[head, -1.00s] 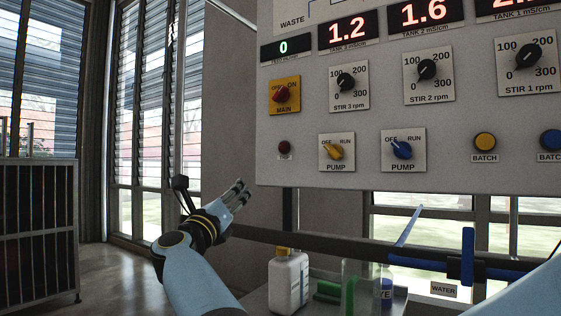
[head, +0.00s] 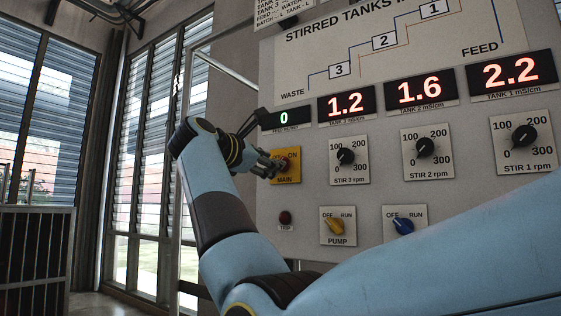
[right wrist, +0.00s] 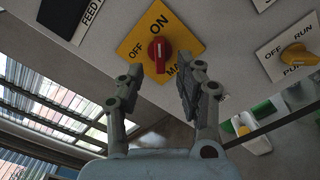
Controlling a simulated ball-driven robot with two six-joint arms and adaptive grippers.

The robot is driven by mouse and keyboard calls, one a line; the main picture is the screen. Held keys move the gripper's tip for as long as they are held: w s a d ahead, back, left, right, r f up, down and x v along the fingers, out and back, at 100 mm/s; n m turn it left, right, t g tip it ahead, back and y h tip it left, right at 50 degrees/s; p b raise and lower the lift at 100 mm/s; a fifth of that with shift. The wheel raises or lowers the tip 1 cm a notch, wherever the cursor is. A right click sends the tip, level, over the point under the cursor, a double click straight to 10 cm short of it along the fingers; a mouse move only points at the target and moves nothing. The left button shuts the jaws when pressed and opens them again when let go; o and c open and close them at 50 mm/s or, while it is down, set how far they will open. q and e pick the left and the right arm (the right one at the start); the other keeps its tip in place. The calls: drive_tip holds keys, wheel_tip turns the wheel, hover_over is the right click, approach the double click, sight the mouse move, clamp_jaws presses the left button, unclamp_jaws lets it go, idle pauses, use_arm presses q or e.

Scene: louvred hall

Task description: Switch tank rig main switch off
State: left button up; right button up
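The main switch is a red knob (head: 284,165) on a yellow plate (head: 292,178) marked OFF and ON, at the left of the grey panel. In the right wrist view the knob (right wrist: 160,55) stands upright in the picture, its bar turned towards ON. My right gripper (head: 268,163) is at the plate and partly covers it in the head view. In the right wrist view the right gripper (right wrist: 165,76) is open, its fingers apart on either side just below the knob, holding nothing. Whether a finger touches the knob I cannot tell. My left gripper is not in view.
A red trip button (head: 285,218) and a yellow pump knob (head: 334,227) sit below the switch. Stir 3 dial (head: 346,157) is to its right. The feed display (head: 285,118) above reads 0. Louvred windows (head: 150,130) stand to the left.

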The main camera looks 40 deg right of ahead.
drive_tip(key=shift+x, duration=1.9)
drive_tip(key=shift+d, duration=0.2)
drive_tip(key=shift+c, duration=0.2)
drive_tip(key=shift+a, duration=0.1)
clamp_jaws()
drive_tip(key=shift+p, duration=0.3)
